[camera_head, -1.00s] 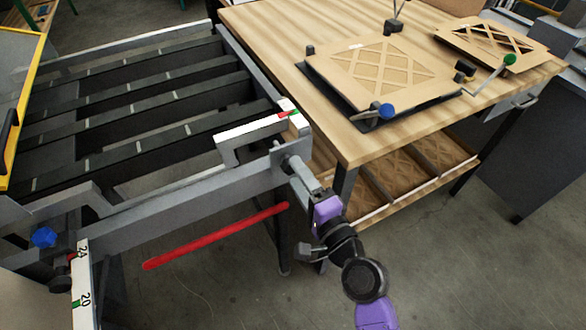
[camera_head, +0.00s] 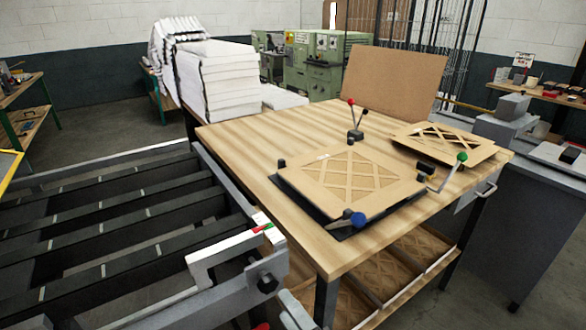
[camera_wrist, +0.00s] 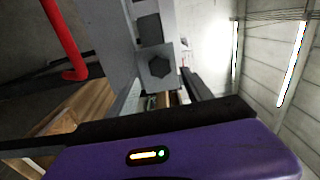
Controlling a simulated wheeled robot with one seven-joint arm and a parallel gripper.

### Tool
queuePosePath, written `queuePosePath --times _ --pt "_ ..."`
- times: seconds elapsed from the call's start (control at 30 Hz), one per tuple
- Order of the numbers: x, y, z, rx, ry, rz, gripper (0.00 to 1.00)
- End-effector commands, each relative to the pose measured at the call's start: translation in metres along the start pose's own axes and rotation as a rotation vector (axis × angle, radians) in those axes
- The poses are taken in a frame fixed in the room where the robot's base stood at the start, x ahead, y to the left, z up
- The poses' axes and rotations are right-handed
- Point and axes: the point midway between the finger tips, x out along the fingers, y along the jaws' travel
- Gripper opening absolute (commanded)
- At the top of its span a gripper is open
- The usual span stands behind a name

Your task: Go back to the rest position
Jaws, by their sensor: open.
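My gripper (camera_wrist: 165,98) shows in the wrist view, with its purple housing and a black edge along the bottom. It is open, and I see nothing held in it. A hex bolt (camera_wrist: 158,68) on a grey metal block is just beyond it. In the head view the same bolt (camera_head: 267,284) sits at the corner of the grey roller frame (camera_head: 215,300). In that view only a grey metal piece at the bottom edge, likely part of my gripper, shows near the frame corner. The rest of my arm is out of that picture.
A wooden table (camera_head: 240,150) holds a cardboard filter frame (camera_head: 345,180) on a dark fixture with blue and green knobs. A red bar (camera_wrist: 65,45) is left of the bolt in the wrist view. White stacks (camera_head: 215,80) stand behind.

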Motion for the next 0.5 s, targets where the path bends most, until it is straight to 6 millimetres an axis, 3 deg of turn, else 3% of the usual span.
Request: queuePosePath --times 0.17,0.37,0.5 --pt "-0.008 -0.021 -0.024 -0.229 0.108 -0.031 0.59" --pt "-0.069 -0.015 -0.045 -0.548 0.263 0.032 0.59" --pt "-0.122 -0.008 -0.051 -0.75 0.343 0.106 0.59"
